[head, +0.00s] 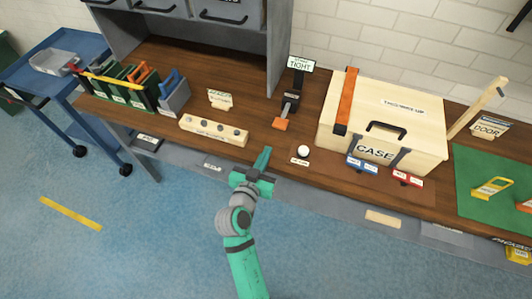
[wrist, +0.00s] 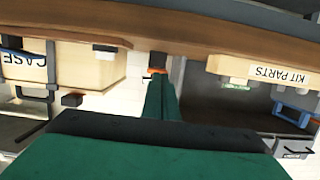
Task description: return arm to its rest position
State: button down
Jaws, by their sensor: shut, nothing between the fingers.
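My green arm reaches up from the bottom of the head view, with my gripper (head: 264,160) at the front edge of the wooden workbench (head: 235,158). The gripper's fingers are together, with nothing seen between them. In the wrist view the shut green fingers (wrist: 160,98) point toward the bench area, which appears upside down. The gripper stands left of a small white ball (head: 303,150) on the bench and in front of a pale block with several knobs (head: 214,131). I cannot tell whether the fingers are above the bench top or just in front of it.
An orange-ended clamp (head: 281,124) stands behind the ball. Green bins (head: 125,90) are at left, beside a blue cart (head: 55,60). The blue floor (head: 130,240) at front left is clear.

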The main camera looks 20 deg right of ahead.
dwell(0.5)
jog(key=s+a+f+n+t+y, duration=0.1)
jog(key=s+a+f+n+y, duration=0.25)
jog(key=s, duration=0.45)
jog(key=s+a+f+n+y, duration=0.2)
jog(key=s+a+f+y, duration=0.1)
jog(key=s+a+f, duration=0.3)
jog(key=s+a+r+y, duration=0.1)
jog(key=s+r, duration=0.3)
jog(key=s, duration=0.6)
jog(key=s+a+r+n+t+y, duration=0.1)
jog(key=s+r, duration=0.3)
jog(key=s, duration=0.6)
jog(key=shift+a+r+t, duration=0.15)
jog(key=shift+a+t, duration=0.15)
jog(key=shift+w, duration=0.15)
